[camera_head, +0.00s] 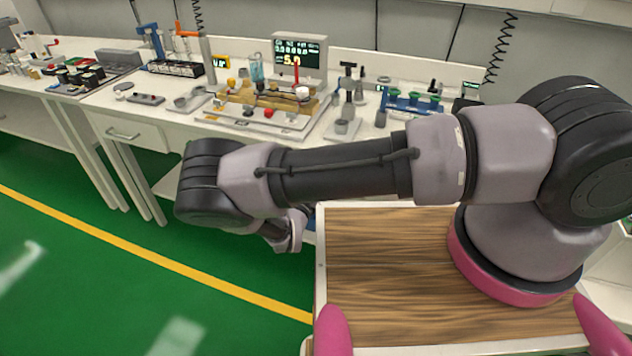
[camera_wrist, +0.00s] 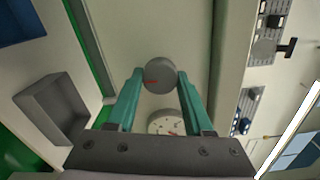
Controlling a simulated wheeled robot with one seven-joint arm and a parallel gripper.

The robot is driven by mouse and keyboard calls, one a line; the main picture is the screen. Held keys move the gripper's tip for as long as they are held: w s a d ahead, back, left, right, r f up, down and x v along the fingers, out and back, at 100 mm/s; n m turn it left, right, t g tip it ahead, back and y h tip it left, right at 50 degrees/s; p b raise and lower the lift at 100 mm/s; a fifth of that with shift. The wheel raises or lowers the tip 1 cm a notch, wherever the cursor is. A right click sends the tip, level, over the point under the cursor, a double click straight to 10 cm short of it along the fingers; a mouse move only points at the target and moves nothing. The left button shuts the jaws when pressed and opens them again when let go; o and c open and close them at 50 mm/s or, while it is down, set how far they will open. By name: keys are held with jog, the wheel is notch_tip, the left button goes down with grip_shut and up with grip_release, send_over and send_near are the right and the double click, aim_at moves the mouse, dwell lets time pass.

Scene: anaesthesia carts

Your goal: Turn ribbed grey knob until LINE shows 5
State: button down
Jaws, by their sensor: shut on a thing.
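A round grey knob (camera_wrist: 159,80) with a red mark on its face is in the middle of the wrist view. The teal fingers of my gripper (camera_wrist: 160,72) are shut on it, one on each side. A round white dial (camera_wrist: 166,121) with a reddish needle is just below the knob, partly hidden by my gripper's body; its label and reading are too small to tell. In the head view my arm hides the knob and the fingertips. A screen (camera_head: 300,54) on the bench shows small lines of text and a large yellow number; I cannot tell which line is LINE.
An open grey bin (camera_wrist: 54,109) is left of the knob in the wrist view. The bench (camera_head: 160,110) at the back holds fittings, a blue rack (camera_head: 410,101) and a board (camera_head: 262,112) with brass parts. Green floor (camera_head: 130,290) is clear at left.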

dwell(0.3)
jog(key=shift+c, duration=1.5)
grip_release()
jog(key=v, duration=1.1)
jog(key=shift+w+r, duration=0.1)
